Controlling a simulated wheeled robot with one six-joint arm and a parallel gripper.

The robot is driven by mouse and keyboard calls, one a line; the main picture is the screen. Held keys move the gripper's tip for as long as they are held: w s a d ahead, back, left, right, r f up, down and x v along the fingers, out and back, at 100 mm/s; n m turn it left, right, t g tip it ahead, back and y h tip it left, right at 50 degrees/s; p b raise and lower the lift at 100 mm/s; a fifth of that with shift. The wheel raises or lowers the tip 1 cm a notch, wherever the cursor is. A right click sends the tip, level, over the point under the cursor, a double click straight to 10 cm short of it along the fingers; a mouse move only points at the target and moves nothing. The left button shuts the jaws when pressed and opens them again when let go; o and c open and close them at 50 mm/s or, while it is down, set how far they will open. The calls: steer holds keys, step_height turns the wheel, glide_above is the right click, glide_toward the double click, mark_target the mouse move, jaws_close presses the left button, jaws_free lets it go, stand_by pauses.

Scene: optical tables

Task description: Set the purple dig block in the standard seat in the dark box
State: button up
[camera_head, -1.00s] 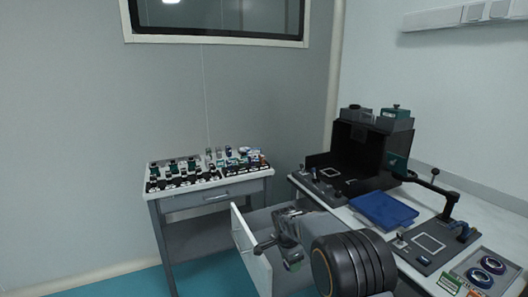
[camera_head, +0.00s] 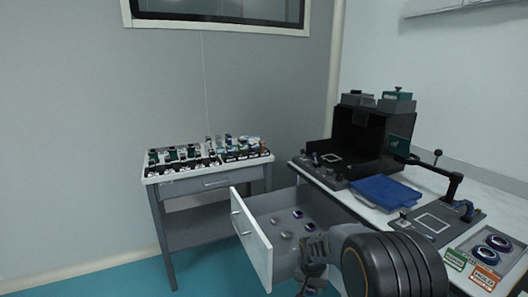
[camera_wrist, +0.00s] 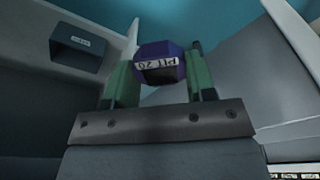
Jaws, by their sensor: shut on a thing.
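My gripper (camera_wrist: 153,82) is shut on a purple block (camera_wrist: 160,48), faceted, with a white label on its near face that appears upside down. The block sits between the two green fingers. In the head view my gripper (camera_head: 312,278) is low at the open drawer's right side, and the block cannot be made out there. The dark box (camera_head: 362,135) stands open on the right table, with grey lidded blocks on top.
The open drawer (camera_head: 262,240) holds several small round grey and purple pieces. A blue tray (camera_head: 385,192) lies before the box. A second outlined plate (camera_head: 434,224) and a ring tray (camera_head: 492,252) stand nearer. The left table (camera_head: 206,170) is crowded.

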steer(key=s+d+f+n+b, duration=0.2)
steer(key=s+f+n, duration=0.1)
steer(key=f+n, duration=0.1)
step_height(320, 180, up, 16)
steer(key=s+p, duration=0.2)
steer(key=p, duration=2.2)
steer(key=shift+s+f+y+p, duration=0.25)
steer(key=shift+s+y+p, duration=0.05)
steer(key=shift+p, duration=0.1)
steer(key=shift+w+d, duration=0.1)
